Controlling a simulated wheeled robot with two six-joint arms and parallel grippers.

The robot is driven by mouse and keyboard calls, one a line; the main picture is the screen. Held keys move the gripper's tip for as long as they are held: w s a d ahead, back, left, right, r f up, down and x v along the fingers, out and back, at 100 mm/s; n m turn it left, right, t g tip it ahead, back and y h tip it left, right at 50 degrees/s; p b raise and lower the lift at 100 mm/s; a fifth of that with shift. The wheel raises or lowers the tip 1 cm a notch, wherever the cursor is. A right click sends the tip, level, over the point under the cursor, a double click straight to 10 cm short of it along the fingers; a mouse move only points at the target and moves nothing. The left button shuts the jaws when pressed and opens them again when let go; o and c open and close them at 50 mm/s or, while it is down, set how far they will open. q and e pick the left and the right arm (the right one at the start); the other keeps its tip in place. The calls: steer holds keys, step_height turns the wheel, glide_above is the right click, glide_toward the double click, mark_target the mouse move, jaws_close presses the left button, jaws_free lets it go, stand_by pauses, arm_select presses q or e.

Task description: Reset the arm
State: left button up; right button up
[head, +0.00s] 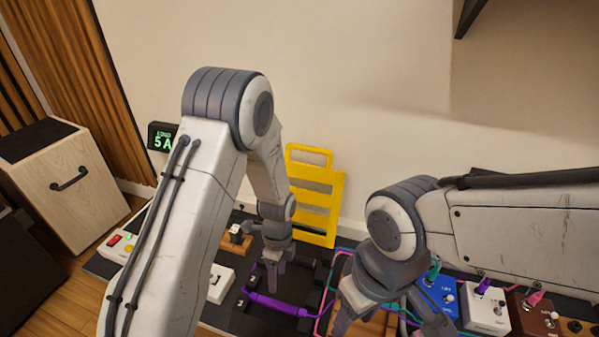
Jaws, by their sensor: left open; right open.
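My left arm comes in from the lower left, bends at a high elbow and hangs down. Its gripper (270,277) points down over the black board, close to a purple cable (278,304); the jaws are open and I see nothing between them. My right arm comes in from the right edge. Its gripper (385,325) points down near the bottom of the view, with open jaws. The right fingertips are partly cut off by the lower edge, and I cannot tell whether they touch the cables below.
Blue (438,296), white (487,311) and brown (532,317) pedals with plugged cables stand at the lower right. A yellow rack (318,203) leans on the wall. A display (161,137) reads 5A. A wooden cabinet (75,190) stands at left. The space before the upper wall is free.

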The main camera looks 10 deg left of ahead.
arm_select(q)
steer(key=s+d+r+n+p, duration=0.2)
steer(key=r, duration=0.5)
steer(key=s+d+r+n+t+p, duration=0.1)
steer(key=s+d+r+n+p, duration=0.1)
steer(key=r, duration=0.5)
steer(key=s+d+r+n+p, duration=0.2)
steer(key=r+p, duration=0.1)
steer(key=r, duration=0.4)
steer(key=s+d+r+n+h+p, duration=0.1)
steer(key=s+r+n+p, duration=0.5)
steer(key=s+r, duration=0.7)
step_height(320, 180, up, 39)
steer(key=n+p, duration=0.1)
steer(key=p, duration=3.6)
steer(key=shift+w+a+t, duration=0.15)
steer(key=shift+t, duration=0.25)
